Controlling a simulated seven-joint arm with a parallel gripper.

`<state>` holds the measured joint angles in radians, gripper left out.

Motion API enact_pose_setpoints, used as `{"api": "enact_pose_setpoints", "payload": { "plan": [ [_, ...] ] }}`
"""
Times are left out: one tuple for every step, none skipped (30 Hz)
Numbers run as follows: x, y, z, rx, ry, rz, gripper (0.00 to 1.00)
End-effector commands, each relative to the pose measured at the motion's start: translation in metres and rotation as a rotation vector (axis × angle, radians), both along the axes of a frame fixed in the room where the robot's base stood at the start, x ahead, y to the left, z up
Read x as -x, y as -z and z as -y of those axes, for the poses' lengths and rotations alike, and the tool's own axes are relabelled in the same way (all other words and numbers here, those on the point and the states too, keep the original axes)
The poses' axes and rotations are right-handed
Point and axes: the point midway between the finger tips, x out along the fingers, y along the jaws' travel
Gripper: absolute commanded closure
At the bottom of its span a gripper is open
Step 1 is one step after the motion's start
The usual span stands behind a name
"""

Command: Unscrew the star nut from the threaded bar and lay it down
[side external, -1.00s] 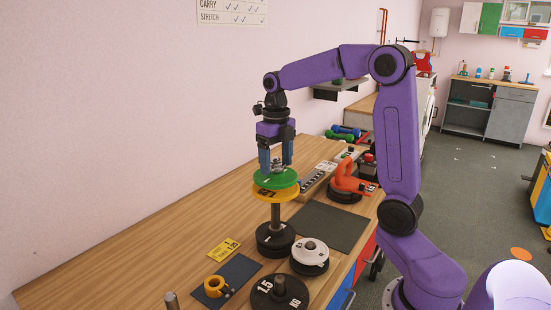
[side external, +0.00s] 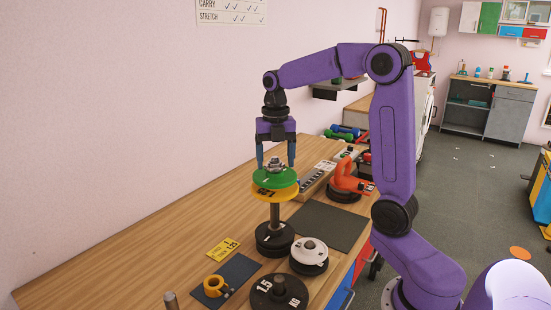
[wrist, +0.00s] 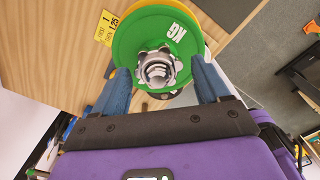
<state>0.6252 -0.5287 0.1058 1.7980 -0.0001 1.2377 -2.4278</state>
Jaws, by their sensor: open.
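The silver star nut (wrist: 157,70) sits on the threaded bar (wrist: 155,72), on top of a green plate (wrist: 184,40). In the side view the nut (side external: 276,169) shows just above the green plate (side external: 272,178), with the bar's tip (side external: 277,158) poking up through it. A yellow plate (side external: 273,194) lies under the green one on a black post (side external: 275,216). My gripper (side external: 277,166) is open above the stack. In the wrist view its blue fingers (wrist: 160,68) stand on either side of the nut, apart from it.
A white plate (side external: 310,256) and black plates (side external: 279,292) lie near the post. A dark mat (side external: 226,277) holds a yellow ring clamp (side external: 214,285). A yellow card (side external: 223,248) lies left. Bare wood lies left.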

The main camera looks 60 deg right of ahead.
Motion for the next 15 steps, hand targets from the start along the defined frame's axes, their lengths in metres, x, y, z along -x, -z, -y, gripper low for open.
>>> {"api": "enact_pose_setpoints", "payload": {
  "plan": [
    [0.0, 0.0, -0.0006, 0.0, 0.053, 0.0, 0.25],
    [0.0, 0.0, -0.0006, 0.0, 0.089, 0.0, 0.25],
    [0.0001, 0.0001, -0.0002, 0.0, 0.138, 0.0, 0.25],
    [0.0001, 0.0001, -0.0002, 0.0, 0.174, 0.0, 0.25],
    [0.0, 0.0002, -0.0004, 0.0, 0.209, 0.0, 0.25],
    [0.0001, 0.0002, -0.0005, 0.0, 0.257, 0.0, 0.25],
    [0.0, 0.0002, -0.0004, 0.0, 0.293, 0.0, 0.25],
    [0.0001, 0.0003, -0.0004, 0.0, 0.329, 0.0, 0.25],
    [0.0001, 0.0003, -0.0004, 0.001, 0.377, -0.001, 0.25],
    [0.0001, 0.0003, -0.0002, 0.0, 0.413, 0.0, 0.25],
    [0.0, 0.0003, -0.0003, 0.0, 0.448, 0.0, 0.25],
    [-0.0001, 0.0003, -0.0005, 0.0, 0.496, 0.0, 0.25],
    [-0.0001, 0.0002, -0.0005, 0.0, 0.532, 0.0, 0.25],
    [-0.0001, 0.0002, -0.0002, 0.0, 0.569, 0.0, 0.25],
    [-0.0001, 0.0002, -0.0002, 0.0, 0.616, 0.0, 0.25]
  ]
}}
